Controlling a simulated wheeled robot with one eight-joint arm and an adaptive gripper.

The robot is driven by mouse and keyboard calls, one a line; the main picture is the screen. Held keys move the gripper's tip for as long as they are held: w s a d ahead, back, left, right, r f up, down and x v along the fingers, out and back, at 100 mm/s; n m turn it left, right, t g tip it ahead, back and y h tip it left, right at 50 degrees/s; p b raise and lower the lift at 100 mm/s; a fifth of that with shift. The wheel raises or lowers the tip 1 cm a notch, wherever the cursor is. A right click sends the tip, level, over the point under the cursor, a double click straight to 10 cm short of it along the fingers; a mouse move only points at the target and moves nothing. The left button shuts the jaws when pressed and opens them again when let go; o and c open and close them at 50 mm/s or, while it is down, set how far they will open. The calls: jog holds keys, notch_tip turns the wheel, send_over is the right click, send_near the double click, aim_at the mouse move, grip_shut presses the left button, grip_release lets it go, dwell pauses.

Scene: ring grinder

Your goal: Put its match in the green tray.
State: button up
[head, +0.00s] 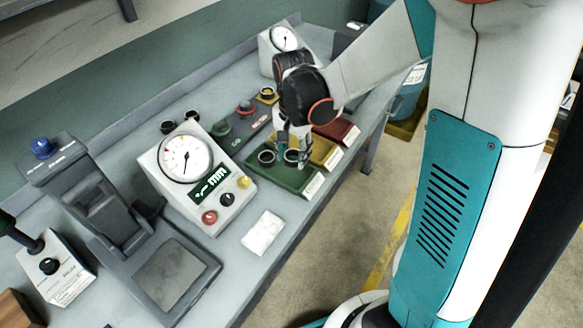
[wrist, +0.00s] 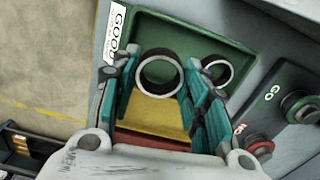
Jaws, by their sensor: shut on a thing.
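The green tray (head: 279,173) lies near the bench's front edge; its "GOOD" label shows in the wrist view, where the tray (wrist: 150,32) fills the top. My gripper (head: 291,157) is over the tray, pointing down. Its fingers are shut on a dark ring with a bright rim (wrist: 158,75), which also shows in the head view (head: 292,156). I cannot tell whether this ring touches the tray floor. A second ring (head: 267,156) sits in the tray beside it, apart from my fingers; it also shows in the wrist view (wrist: 217,70).
A yellow tray (head: 322,151) and a red tray (head: 340,131) adjoin the green one. Two more rings (head: 167,127) (head: 192,116) stand behind the dial gauge box (head: 190,180). A button panel (wrist: 280,125) is close by. A white paper (head: 262,233) lies on the bench.

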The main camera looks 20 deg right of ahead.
aim_at(293, 176)
jog(key=shift+f+b, duration=0.85)
jog(key=shift+f, duration=2.2)
jog(key=shift+f, duration=0.1)
jog(key=o, duration=0.8)
jog(key=shift+o, duration=0.2)
